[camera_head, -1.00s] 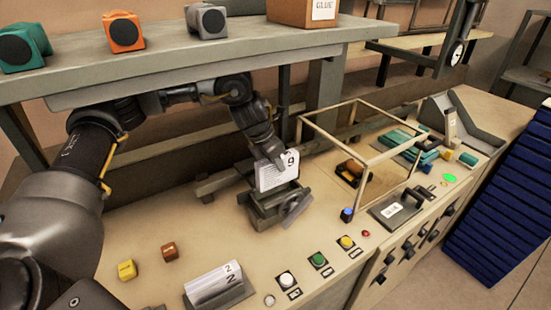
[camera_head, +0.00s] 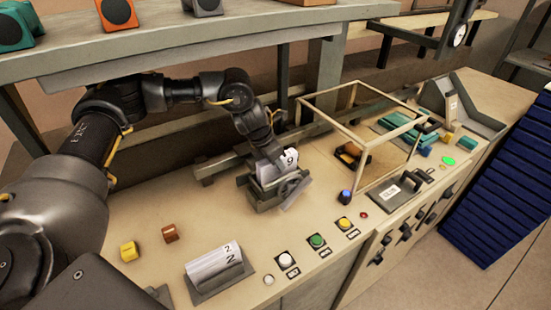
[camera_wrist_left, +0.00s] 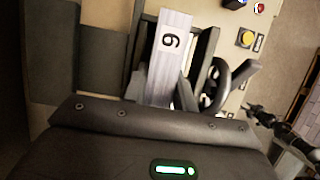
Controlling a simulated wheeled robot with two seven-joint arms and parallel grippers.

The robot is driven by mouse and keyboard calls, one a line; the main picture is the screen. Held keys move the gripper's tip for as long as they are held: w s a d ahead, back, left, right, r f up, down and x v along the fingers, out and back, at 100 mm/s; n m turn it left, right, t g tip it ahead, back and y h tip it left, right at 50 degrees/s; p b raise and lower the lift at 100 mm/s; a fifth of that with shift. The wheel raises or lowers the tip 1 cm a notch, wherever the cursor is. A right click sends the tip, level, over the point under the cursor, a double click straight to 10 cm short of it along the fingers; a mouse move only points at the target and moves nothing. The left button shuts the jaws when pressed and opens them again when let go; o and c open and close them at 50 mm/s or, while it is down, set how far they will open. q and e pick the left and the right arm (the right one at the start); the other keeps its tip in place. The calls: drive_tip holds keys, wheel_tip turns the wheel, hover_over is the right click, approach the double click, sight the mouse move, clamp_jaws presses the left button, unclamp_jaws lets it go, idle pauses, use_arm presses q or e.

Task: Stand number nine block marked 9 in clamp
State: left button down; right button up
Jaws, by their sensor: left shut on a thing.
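The white block marked 9 (camera_head: 272,170) stands roughly upright, its lower part inside the grey clamp (camera_head: 262,202) on the bench. My left gripper (camera_head: 268,150) is shut on the block's upper part from above. In the left wrist view the block (camera_wrist_left: 168,62) lies between the dark clamp jaws (camera_wrist_left: 206,58), with the clamp's handwheel (camera_wrist_left: 232,85) beside it. Whether the block touches the clamp's bottom is hidden. A dark arm with a small gripper (camera_wrist_left: 252,108), seemingly my right one, shows at the right edge of the wrist view; its jaws are too small to read.
A holder with white blocks marked 2 (camera_head: 215,272) stands at the front. Yellow (camera_head: 129,250) and brown (camera_head: 170,233) cubes lie left. Coloured buttons (camera_head: 317,241) line the front edge. A wooden frame box (camera_head: 357,118) stands right of the clamp, and a shelf (camera_head: 190,45) hangs behind.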

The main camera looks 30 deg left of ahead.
use_arm(q)
drive_tip(key=shift+f+b, duration=0.5)
drive_tip(key=shift+f, duration=0.1)
drive_tip(key=c, duration=1.2)
unclamp_jaws()
drive_tip(key=shift+o, duration=0.7)
drive_tip(key=b+v, duration=0.3)
drive_tip(key=v, duration=0.3)
drive_tip(key=shift+s+a+r, duration=0.1)
drive_tip(key=shift+r, duration=0.2)
drive_tip(key=shift+s+a+r, duration=0.1)
drive_tip(key=shift+r, duration=0.4)
drive_tip(key=shift+f, duration=0.1)
